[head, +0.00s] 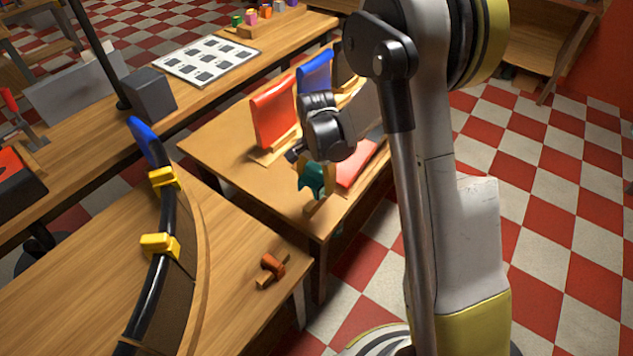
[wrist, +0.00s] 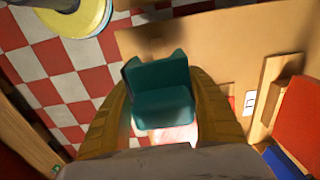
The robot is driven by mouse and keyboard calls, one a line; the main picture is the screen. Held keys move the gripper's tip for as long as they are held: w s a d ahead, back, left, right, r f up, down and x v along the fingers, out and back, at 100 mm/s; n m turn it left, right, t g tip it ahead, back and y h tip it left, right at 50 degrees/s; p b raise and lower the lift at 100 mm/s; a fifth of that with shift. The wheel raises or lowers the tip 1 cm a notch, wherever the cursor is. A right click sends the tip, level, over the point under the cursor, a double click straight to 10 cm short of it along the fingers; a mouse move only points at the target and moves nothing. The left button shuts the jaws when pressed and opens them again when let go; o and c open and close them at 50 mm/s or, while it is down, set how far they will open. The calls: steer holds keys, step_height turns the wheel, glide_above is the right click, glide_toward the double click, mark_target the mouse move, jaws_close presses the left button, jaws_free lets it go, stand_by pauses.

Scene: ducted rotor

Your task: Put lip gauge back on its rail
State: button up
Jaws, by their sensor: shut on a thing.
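My gripper (wrist: 163,108) is shut on a teal, notched block, which I take to be the lip gauge (wrist: 162,92). The block sits between the two yellow fingers in the wrist view. In the head view the lip gauge (head: 312,180) shows below my dark wrist, over the near edge of the middle table. A short wooden strip, perhaps its rail (head: 318,205), lies just below it on that table. I cannot tell whether the block touches the strip. The strip is not clear in the wrist view.
A red panel (head: 272,112) and a blue panel (head: 315,72) stand on wooden bases behind my gripper. A red flat piece (head: 358,163) lies to the right. The left table holds a black curved lip (head: 160,265) with yellow clips and a brown piece (head: 272,264) on a small strip.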

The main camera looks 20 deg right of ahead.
mark_target(317, 203)
step_height(317, 203, down, 10)
steer(key=b, duration=0.8)
steer(key=shift+r, duration=0.25)
steer(key=shift+f+b, duration=0.25)
steer(key=shift+b, duration=0.15)
stand_by(0.4)
steer(key=o, duration=1.4)
step_height(317, 203, up, 12)
steer(key=shift+r, duration=0.1)
